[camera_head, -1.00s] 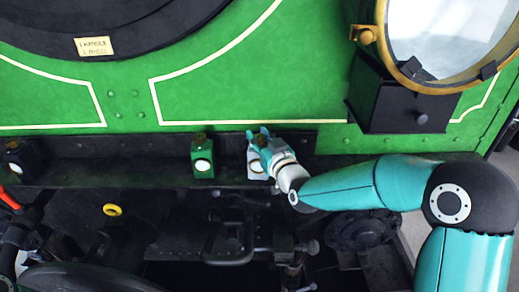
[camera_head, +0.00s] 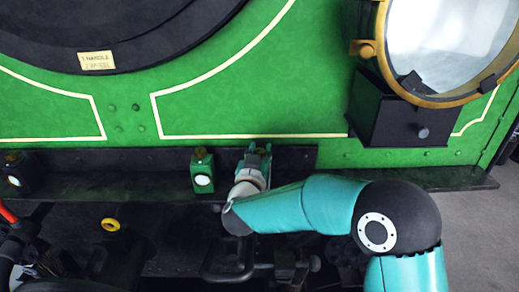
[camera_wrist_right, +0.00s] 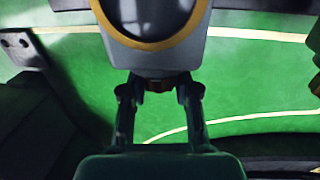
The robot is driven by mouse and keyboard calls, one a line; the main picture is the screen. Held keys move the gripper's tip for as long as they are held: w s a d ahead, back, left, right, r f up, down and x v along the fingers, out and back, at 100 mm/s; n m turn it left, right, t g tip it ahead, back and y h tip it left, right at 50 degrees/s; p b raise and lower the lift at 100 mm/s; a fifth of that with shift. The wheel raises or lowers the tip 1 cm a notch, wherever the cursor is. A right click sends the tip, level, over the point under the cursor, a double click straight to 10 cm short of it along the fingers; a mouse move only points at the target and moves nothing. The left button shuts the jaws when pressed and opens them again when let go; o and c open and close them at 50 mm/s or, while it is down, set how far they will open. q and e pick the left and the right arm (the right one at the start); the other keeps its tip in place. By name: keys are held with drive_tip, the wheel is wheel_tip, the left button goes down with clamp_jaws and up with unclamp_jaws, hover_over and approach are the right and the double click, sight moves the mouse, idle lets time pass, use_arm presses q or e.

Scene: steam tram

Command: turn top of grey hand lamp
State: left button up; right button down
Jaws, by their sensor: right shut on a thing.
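The grey hand lamp (camera_wrist_right: 160,60) fills the top middle of the right wrist view, with its dark, gold-rimmed lens partly cut off. In the head view it stands on the tram's front ledge, mostly hidden behind my right gripper. My right gripper (camera_head: 255,149) is at the lamp's top, with its wrist coming from below in the head view. In the right wrist view the fingers (camera_wrist_right: 159,92) are shut on the lamp's small brownish top. My left gripper is not in view.
A green hand lamp (camera_head: 203,172) stands close to the left on the dark ledge (camera_head: 105,175). A darker lamp (camera_head: 15,172) is at the far left. A large brass-rimmed headlamp (camera_head: 430,102) overhangs at the upper right. The green tram front rises behind the ledge.

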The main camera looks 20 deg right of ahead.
drive_tip(key=shift+r, duration=0.1)
drive_tip(key=c, duration=0.8)
unclamp_jaws()
drive_tip(key=v, duration=1.2)
drive_tip(key=shift+w, duration=0.1)
